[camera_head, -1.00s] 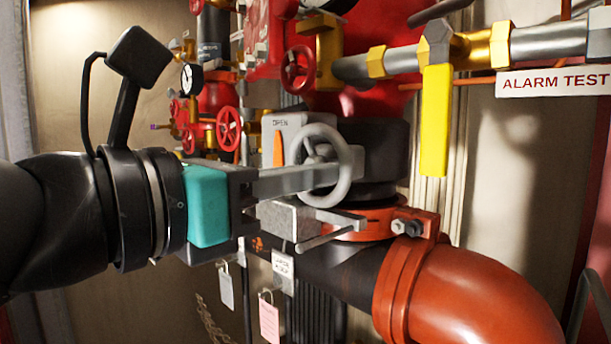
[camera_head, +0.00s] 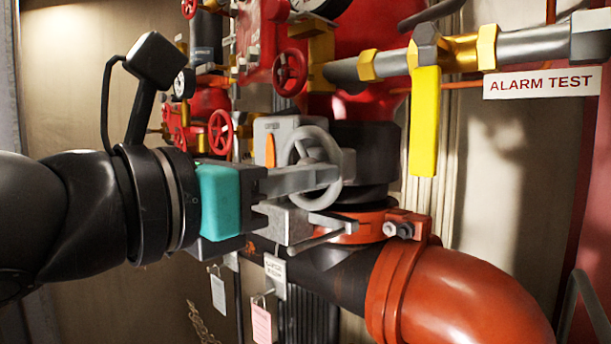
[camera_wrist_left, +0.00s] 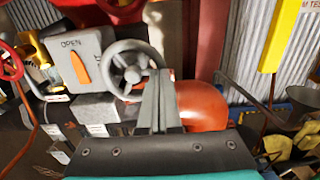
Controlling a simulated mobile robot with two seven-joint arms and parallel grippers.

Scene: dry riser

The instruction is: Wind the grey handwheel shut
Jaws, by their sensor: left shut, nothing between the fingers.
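The grey handwheel (camera_head: 312,131) stands on the front of a grey gear housing (camera_head: 262,128). In the left wrist view the handwheel (camera_wrist_left: 112,52) is just beyond my fingers, and the housing (camera_wrist_left: 60,48) carries the word OPEN and an orange pointer (camera_wrist_left: 80,70), tilted, with its upper end below that word. My left gripper (camera_head: 336,174) is shut and empty. Its fingers lie across the wheel's lower part in the head view; in the left wrist view the fingertips (camera_wrist_left: 158,76) overlap the wheel's right rim. Whether they touch it I cannot tell. My right gripper is not in view.
A yellow lever (camera_head: 424,120) hangs to the right of the wheel. A large orange pipe elbow (camera_head: 465,305) lies below right. Red handwheels (camera_head: 290,72) and a gauge are behind, upper left. Tags (camera_head: 261,322) hang below. The wall under the ALARM TEST sign (camera_head: 541,84) is clear.

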